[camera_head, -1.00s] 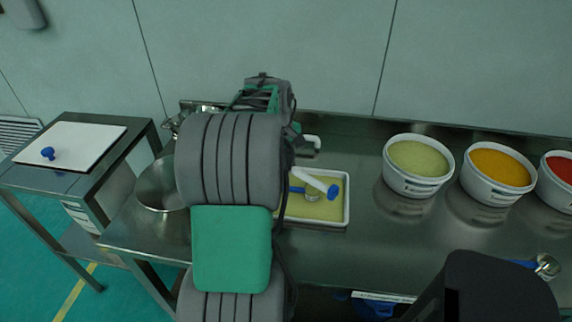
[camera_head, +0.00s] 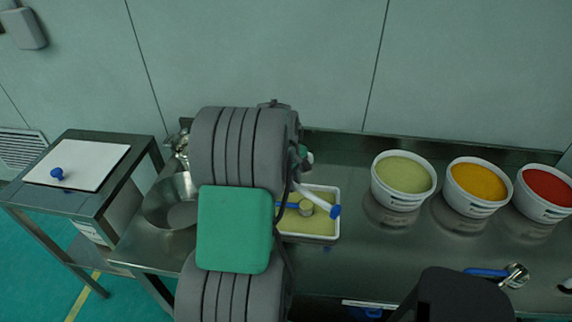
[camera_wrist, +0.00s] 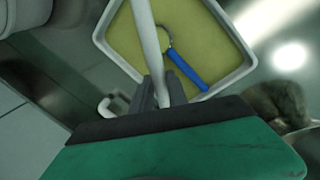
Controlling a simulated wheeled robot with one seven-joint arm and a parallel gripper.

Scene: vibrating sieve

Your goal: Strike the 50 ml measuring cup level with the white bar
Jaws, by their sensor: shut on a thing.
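My gripper (camera_wrist: 157,92) is shut on the white bar (camera_wrist: 149,45) in the wrist view; in the head view my arm hides the fingers. The measuring cup (camera_head: 306,208) is a small metal cup with a blue handle, in or above the white tray (camera_head: 337,222) of yellow-green powder. In the wrist view the cup's rim (camera_wrist: 166,36) is partly behind the bar, and its blue handle (camera_wrist: 186,68) points down right. Contact between bar and cup cannot be told.
Tubs of pale green (camera_head: 403,175), orange (camera_head: 479,182) and red powder (camera_head: 547,187) stand right of the tray. A metal bowl (camera_head: 170,205) is left of my arm. Another blue-handled metal cup (camera_head: 514,276) lies at right. A white lid (camera_head: 80,166) rests on the left table.

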